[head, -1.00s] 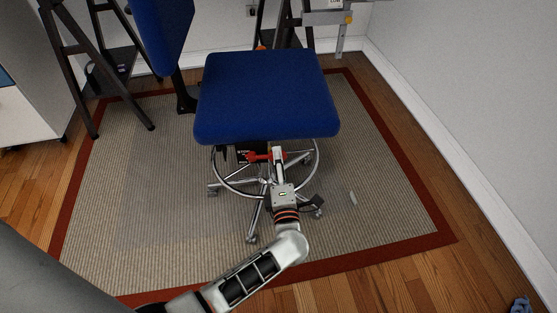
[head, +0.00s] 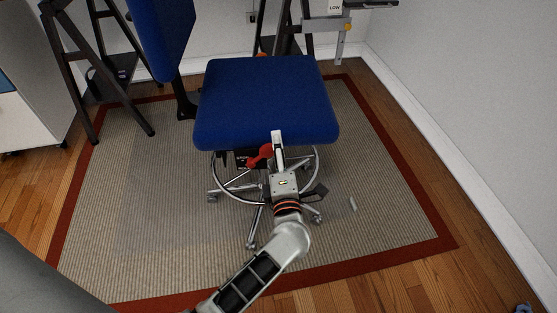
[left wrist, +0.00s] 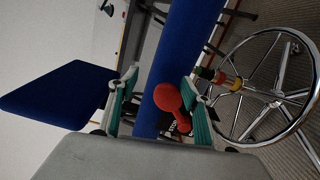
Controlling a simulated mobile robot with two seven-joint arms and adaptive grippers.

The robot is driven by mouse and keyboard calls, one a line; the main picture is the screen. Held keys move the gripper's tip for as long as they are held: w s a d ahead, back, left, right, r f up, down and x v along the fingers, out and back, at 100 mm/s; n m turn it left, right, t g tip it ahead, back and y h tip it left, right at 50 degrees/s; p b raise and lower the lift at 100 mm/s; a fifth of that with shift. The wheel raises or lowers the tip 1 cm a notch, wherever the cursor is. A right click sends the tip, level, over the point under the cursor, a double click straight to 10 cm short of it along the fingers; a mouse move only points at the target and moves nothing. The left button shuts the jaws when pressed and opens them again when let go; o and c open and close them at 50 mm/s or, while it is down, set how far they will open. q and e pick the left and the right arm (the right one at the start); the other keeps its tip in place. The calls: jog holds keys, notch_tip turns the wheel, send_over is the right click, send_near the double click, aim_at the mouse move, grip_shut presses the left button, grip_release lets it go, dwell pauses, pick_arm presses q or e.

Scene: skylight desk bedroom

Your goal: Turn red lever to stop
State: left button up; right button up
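The red lever (head: 260,157) is under the blue chair seat, at its front edge, tilted with one end up to the right. In the left wrist view the lever (left wrist: 168,98) shows between my finger pads, closer to the right pad; I cannot tell if they touch. My left gripper (head: 277,136) is just right of the lever in the head view, its tip overlapping the seat's front edge. In the left wrist view my left gripper (left wrist: 160,80) is open, with its pads wide apart. A small dark label (head: 242,162) is beside the lever, partly hidden. My right gripper is not in view.
The blue chair (head: 265,100) stands on a striped rug (head: 130,220) with a red border. Its chrome foot ring (left wrist: 235,85) is close to the right pad in the wrist view. A white wall (head: 470,90) is at the right.

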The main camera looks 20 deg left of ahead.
pick_arm(q)
jog(key=shift+r, duration=1.15)
jog(key=shift+s+d, duration=0.1)
